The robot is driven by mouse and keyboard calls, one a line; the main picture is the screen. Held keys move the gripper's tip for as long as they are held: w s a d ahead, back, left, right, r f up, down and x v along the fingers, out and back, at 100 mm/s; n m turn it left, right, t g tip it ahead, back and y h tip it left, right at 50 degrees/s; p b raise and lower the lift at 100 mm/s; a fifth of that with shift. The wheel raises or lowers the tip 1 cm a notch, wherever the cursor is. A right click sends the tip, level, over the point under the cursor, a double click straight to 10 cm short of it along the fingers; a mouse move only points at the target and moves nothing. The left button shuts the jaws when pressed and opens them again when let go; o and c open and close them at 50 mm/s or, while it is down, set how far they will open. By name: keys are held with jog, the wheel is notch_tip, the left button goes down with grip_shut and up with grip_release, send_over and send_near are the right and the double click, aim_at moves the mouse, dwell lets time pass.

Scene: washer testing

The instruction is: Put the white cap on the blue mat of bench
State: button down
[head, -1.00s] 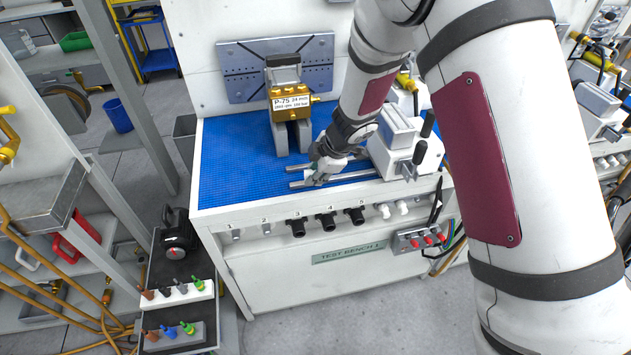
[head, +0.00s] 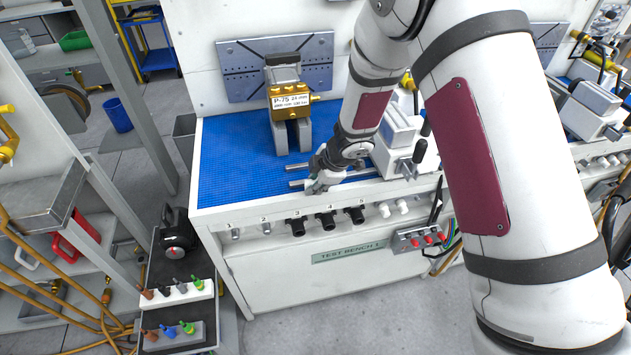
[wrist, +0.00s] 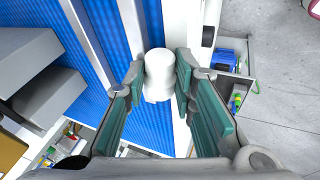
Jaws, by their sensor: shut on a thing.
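The white cap (wrist: 159,75) is a small cylinder between the fingers of my gripper in the wrist view. My gripper (wrist: 158,82) is shut on it, with teal pads on both sides. In the head view my gripper (head: 318,185) is low over the front part of the bench, near the metal rails, and the cap is hard to make out there. The blue mat (head: 235,160) covers the bench top. In the wrist view the mat (wrist: 105,60) lies below and left of the cap. Whether the cap touches the bench surface cannot be told.
Black fittings (head: 328,222) and white caps (head: 393,208) line the bench front. The mat's left part is clear.

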jog(key=c, duration=1.6)
grip_release()
jog(key=shift+s+d+f, duration=0.1)
jog(key=shift+s+f, duration=0.05)
jog(key=shift+f, duration=0.35)
jog(key=shift+o, duration=1.3)
jog(key=shift+f, duration=0.1)
jog(key=shift+w+r, duration=0.2)
jog(key=shift+r, duration=0.2)
jog(key=p+v, duration=0.2)
jog(key=v, duration=1)
jog(key=shift+r, duration=0.45)
